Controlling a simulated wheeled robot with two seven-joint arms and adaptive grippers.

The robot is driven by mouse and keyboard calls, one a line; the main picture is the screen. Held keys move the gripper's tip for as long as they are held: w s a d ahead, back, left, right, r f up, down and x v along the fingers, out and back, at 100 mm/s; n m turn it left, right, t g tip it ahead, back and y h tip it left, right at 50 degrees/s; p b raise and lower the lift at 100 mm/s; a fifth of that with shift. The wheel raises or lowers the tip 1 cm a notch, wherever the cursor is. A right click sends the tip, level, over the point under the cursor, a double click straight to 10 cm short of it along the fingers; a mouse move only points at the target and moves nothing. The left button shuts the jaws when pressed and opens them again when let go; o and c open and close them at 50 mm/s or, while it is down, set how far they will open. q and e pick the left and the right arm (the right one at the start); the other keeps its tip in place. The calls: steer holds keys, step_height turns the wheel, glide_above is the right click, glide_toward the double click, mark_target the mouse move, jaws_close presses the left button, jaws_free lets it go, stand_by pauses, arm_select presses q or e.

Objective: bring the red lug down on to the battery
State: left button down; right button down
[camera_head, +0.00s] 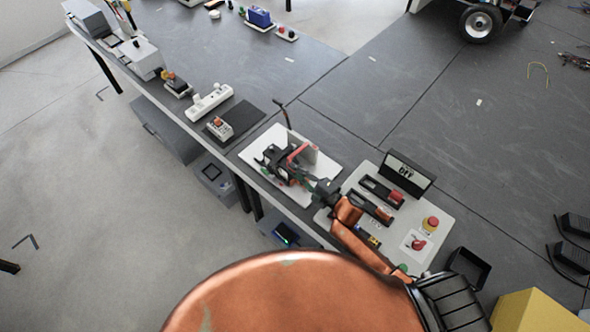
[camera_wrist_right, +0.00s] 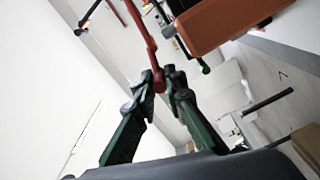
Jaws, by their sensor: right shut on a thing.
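In the head view, a white plate (camera_head: 258,148) on the table carries a small dark assembly (camera_head: 274,166) with a red lead (camera_head: 297,152) arching beside it. The battery seems to be part of this assembly, but it is too small and covered to single out. My right gripper (camera_head: 306,182) is at the plate's near right side, close to the assembly. In the right wrist view, the dark green fingers of my right gripper (camera_wrist_right: 166,80) are shut on the end of a red bar, seemingly the red lug (camera_wrist_right: 157,76). Contact with the battery cannot be told. My left gripper is out of view.
Right of the plate, a light panel (camera_head: 438,222) holds switches, a red emergency button (camera_head: 431,222) and a dark sign box (camera_head: 405,174). Left are a dark mat (camera_head: 246,112) and a white power strip (camera_head: 210,101).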

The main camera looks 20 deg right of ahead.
steer(key=shift+w, duration=0.1)
stand_by(0.3)
steer(key=c, duration=2)
jaws_free()
steer(key=shift+o, duration=0.2)
steer(key=v, duration=1.2)
